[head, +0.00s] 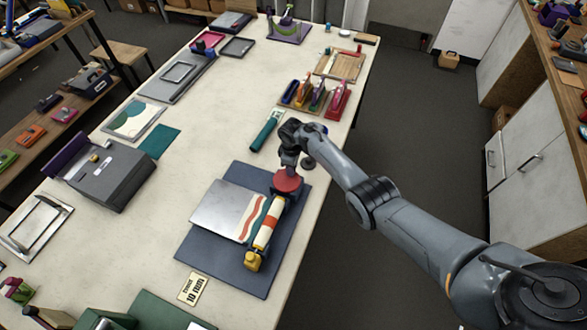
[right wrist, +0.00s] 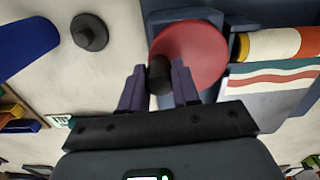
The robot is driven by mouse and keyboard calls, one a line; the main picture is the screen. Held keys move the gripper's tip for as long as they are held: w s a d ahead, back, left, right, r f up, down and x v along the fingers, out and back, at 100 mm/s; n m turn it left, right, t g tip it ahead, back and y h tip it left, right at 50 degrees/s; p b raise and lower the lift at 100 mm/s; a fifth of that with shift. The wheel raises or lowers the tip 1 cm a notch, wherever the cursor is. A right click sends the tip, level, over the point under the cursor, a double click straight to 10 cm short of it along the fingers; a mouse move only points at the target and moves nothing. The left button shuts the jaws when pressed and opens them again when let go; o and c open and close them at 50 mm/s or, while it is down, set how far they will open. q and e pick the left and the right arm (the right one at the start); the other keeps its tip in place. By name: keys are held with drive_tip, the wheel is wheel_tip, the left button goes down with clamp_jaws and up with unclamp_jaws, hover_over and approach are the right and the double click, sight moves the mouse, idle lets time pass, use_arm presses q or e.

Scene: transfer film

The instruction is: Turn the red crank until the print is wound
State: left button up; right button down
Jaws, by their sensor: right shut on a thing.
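The red crank (head: 287,182) is a round disc at the far end of a roller on a dark blue board (head: 212,252). In the right wrist view the crank (right wrist: 192,52) carries a black knob (right wrist: 159,74). My right gripper (right wrist: 160,86) is shut on this knob, one purple finger on each side. In the head view the right gripper (head: 289,163) is partly hidden by its own wrist. The print (head: 252,216), cream with red and teal waves, lies on a grey plate (head: 216,205) and meets the striped roller (head: 265,228). My left gripper is out of view.
A small black knob-like piece (head: 308,163) stands beside the board, near the wrist. A teal tube (head: 266,131) and a rack of colourful tools (head: 317,96) lie beyond. A printed card (head: 193,288) lies at the board's near edge. A grey box (head: 113,178) stands at left.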

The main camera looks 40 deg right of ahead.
drive_tip(key=shift+w+n, duration=0.15)
drive_tip(key=shift+n, duration=0.35)
drive_tip(key=c, duration=0.8)
unclamp_jaws()
drive_tip(key=shift+a+r, duration=0.1)
drive_tip(key=shift+r, duration=0.2)
wheel_tip(320, 180, up, 9)
drive_tip(key=shift+w+r+p, duration=0.1)
drive_tip(key=shift+r+p, duration=0.1)
drive_tip(key=shift+p, duration=0.8)
drive_tip(key=shift+r, duration=0.4)
